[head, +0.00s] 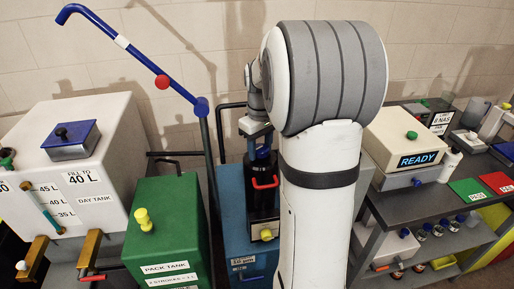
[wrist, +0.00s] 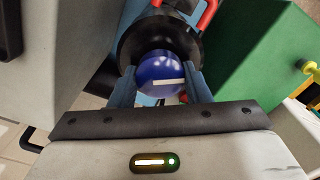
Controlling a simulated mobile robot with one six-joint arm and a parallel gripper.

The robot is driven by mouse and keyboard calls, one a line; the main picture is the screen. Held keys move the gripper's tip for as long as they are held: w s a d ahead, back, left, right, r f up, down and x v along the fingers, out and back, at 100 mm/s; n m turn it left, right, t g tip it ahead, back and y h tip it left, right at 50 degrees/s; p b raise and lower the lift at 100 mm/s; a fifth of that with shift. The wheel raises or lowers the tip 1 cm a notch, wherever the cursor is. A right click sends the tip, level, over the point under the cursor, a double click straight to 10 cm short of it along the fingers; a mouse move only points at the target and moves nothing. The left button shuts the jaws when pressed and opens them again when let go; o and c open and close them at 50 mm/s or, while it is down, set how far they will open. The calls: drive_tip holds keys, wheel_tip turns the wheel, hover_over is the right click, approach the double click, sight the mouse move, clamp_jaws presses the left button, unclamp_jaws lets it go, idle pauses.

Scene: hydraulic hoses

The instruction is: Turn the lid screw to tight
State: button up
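The lid screw (wrist: 161,74) is a round blue knob with a white stripe, seen in the wrist view on top of a black round lid (wrist: 129,47). My gripper (wrist: 162,85) has one blue finger on each side of the knob, close against it, and looks shut on it. The white stripe lies nearly level in the picture. In the head view my gripper (head: 262,152) points down over the black cylinder (head: 261,190) with a red handle. My own arm hides part of that cylinder, and the knob is hard to make out there.
The green pack tank (head: 165,225) with a yellow knob stands left of the cylinder. The day tank (head: 90,150) is further left. A blue pipe lever (head: 112,35) rises behind.

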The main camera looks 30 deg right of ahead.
drive_tip(key=c, duration=0.5)
drive_tip(key=shift+o, duration=0.2)
drive_tip(key=shift+a, duration=0.1)
drive_tip(key=shift+m, duration=0.3)
drive_tip(key=m, duration=1)
drive_tip(key=shift+m, duration=0.3)
drive_tip(key=m, duration=0.6)
drive_tip(key=shift+b, duration=0.35)
drive_tip(key=m, duration=0.6)
drive_tip(key=shift+r+m, duration=0.15)
drive_tip(key=shift+m, duration=0.15)
